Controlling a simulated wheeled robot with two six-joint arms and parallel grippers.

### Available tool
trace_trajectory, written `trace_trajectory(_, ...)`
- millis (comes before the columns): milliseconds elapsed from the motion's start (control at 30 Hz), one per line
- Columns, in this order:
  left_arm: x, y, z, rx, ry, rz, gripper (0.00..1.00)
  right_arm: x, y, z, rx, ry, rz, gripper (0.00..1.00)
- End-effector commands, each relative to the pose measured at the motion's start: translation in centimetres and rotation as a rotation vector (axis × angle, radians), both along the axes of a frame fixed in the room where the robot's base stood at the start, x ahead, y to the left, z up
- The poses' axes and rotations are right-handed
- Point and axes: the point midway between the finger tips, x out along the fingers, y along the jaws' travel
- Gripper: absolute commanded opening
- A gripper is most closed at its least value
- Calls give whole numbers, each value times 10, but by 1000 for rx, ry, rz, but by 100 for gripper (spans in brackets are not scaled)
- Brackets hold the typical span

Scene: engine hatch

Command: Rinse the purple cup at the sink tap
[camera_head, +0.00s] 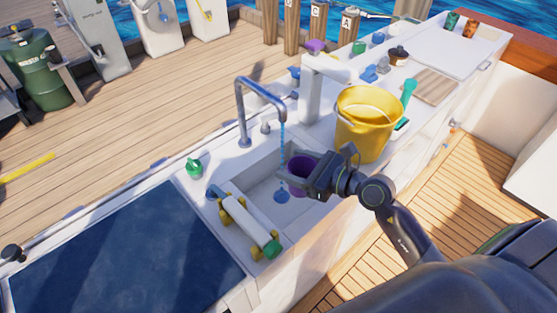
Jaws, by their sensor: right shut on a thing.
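The purple cup (299,167) is in my right gripper (293,176), over the right part of the sink (250,190). The gripper is shut on the cup and partly hides it. The grey tap (262,92) arches over the sink from its back edge. A thin blue stream of water (282,145) falls from its spout just left of the cup and ends in a blue patch in the basin. I cannot tell whether the stream touches the cup. My left gripper is not in view.
A yellow bucket (366,122) stands on the counter right of the sink, close to my right arm. A white and yellow object with wheels (245,222) lies across the sink's front left. A green bottle (194,168) stands behind it. A dark blue panel (125,260) covers the left counter.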

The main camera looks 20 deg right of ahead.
Motion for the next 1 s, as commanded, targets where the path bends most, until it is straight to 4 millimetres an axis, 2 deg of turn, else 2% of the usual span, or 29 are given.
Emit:
trace_trajectory(267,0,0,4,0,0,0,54,-3,-1,4,0,0,0,40)
trace_trajectory(700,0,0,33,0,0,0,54,-35,-12,33,-2,1,0,40)
trace_trajectory(1000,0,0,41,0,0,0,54,-48,-17,41,0,0,0,40)
